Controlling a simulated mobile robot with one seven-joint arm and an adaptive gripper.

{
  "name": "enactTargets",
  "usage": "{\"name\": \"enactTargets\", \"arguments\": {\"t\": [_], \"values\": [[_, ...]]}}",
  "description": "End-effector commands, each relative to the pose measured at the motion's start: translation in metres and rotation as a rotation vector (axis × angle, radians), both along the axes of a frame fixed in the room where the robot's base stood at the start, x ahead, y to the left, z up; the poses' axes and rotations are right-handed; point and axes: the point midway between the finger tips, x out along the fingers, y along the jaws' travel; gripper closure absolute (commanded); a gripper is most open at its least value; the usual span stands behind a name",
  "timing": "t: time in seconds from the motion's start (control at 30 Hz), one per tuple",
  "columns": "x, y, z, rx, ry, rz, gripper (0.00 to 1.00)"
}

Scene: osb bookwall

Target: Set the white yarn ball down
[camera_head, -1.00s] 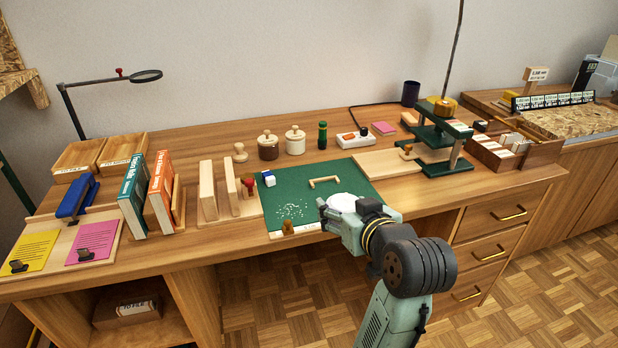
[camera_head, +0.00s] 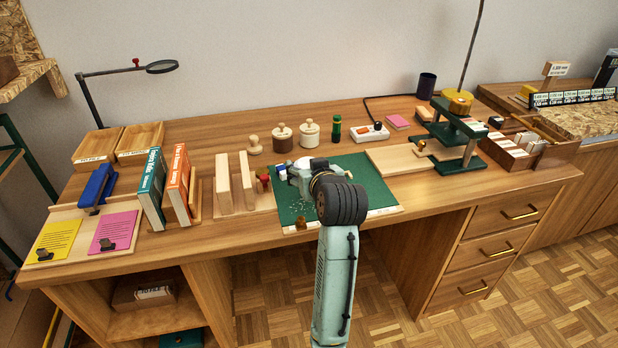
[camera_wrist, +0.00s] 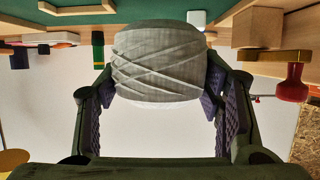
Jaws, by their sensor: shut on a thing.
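The white yarn ball (camera_wrist: 160,62) is a pale, wound ball. It sits between the two pads of my gripper (camera_wrist: 162,85) in the wrist view, with a finger pressed on each side. In the head view my gripper (camera_head: 298,178) is over the left part of the green mat (camera_head: 372,188) on the desk. The ball is hard to tell from my gripper there. I cannot tell how high it is above the mat.
A small blue-and-white block (camera_head: 281,172) is close beside my gripper. Wooden uprights (camera_head: 235,188) and a red-topped piece (camera_head: 263,178) stand left of the mat. Lidded pots (camera_head: 309,133) and a green bottle (camera_head: 336,128) stand behind. The mat's right part is clear.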

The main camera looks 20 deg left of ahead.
Motion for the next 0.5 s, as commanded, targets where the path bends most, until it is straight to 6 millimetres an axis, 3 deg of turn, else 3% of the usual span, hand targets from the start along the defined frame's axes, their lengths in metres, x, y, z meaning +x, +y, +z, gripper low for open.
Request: {"name": "enactTargets", "arguments": {"t": [0.2,0.5], "values": [[-0.001,0.000,-0.029,-0.001,0.005,0.001,0.67],[-0.001,0.000,-0.034,-0.001,0.001,0.000,0.67]]}}
